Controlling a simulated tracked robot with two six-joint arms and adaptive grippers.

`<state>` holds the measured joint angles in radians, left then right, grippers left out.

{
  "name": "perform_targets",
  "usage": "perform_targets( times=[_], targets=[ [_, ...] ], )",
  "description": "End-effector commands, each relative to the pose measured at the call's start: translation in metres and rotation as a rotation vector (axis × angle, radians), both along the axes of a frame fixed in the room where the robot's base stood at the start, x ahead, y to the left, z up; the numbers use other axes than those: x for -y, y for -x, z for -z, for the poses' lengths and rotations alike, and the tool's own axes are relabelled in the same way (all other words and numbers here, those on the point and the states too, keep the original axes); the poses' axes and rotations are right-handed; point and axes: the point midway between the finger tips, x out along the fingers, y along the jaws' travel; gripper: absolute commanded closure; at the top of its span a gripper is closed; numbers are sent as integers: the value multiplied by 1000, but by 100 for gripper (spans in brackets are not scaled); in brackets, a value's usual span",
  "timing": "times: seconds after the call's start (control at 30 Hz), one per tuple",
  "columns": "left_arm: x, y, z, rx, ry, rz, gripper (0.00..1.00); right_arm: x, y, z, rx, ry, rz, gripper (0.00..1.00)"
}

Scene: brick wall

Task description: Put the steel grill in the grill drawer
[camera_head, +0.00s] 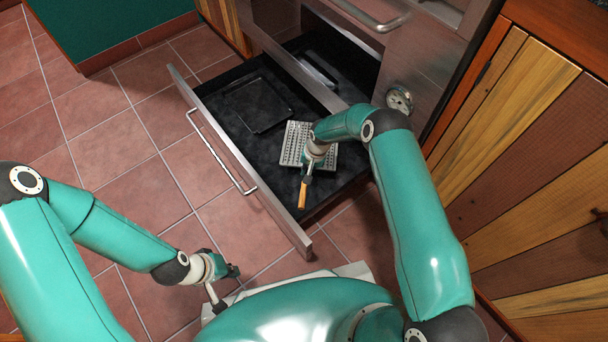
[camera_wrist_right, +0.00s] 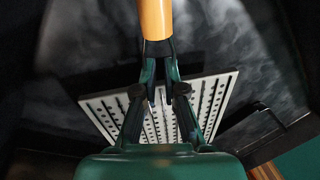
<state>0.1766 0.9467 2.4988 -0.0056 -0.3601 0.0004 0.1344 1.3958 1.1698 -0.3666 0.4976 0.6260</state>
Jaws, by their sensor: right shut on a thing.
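The steel grill (camera_head: 294,144) is a pale plate with rows of holes, over the black floor of the open grill drawer (camera_head: 215,92). It also fills the middle of the right wrist view (camera_wrist_right: 213,98). My right gripper (camera_head: 308,172) is at the grill's near side, shut on the neck of an orange wooden handle (camera_head: 302,195) that points towards me. The handle appears to belong to the grill, but the gripper hides the join. I cannot tell whether the plate touches the drawer floor. My left gripper (camera_head: 216,299) is low, outside the drawer, and its jaws are unclear.
A flat black tray (camera_head: 253,104) lies in the left part of the drawer. The drawer's steel front (camera_head: 240,160) with its bar handle (camera_head: 220,153) stands towards the tiled floor (camera_head: 110,140). Striped wooden cabinets (camera_head: 525,160) stand close on the right.

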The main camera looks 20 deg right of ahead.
Motion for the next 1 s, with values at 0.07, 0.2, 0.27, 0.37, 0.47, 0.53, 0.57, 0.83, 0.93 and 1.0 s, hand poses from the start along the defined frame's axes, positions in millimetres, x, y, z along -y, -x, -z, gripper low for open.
perform_targets(
  times=[0.07, 0.2, 0.27, 0.37, 0.47, 0.53, 0.57, 0.83, 0.93, 1.0],
  targets=[
    [0, 0, 8, 0, 0, 0, 100, 0, 0, 15, 0, 0, -1, 100],
    [0, 0, 14, 0, 0, 0, 100, 0, 0, 30, 1, 1, -1, 100],
    [0, 0, 14, 0, 0, 0, 100, 0, 0, 31, 0, 0, -1, 100],
    [0, 0, 13, 0, 0, 0, 100, 0, 0, 30, -1, 0, -1, 100],
    [0, 0, 13, 0, 0, 0, 100, -1, 2, 31, -4, -1, -2, 84],
    [0, 0, 13, 0, 0, 0, 100, -1, 2, 31, -4, -1, -2, 73],
    [0, 0, 13, 0, 0, 0, 100, -1, 2, 31, -4, -1, -2, 68],
    [0, 0, 13, 0, 0, 0, 100, 0, 1, 30, -2, 0, -1, 66],
    [0, 0, 11, 0, 0, 0, 100, 0, 1, 27, -2, 0, -1, 66],
    [0, 0, 9, 0, 0, 0, 100, 1, 1, 22, -1, 0, -1, 66]
  ],
)
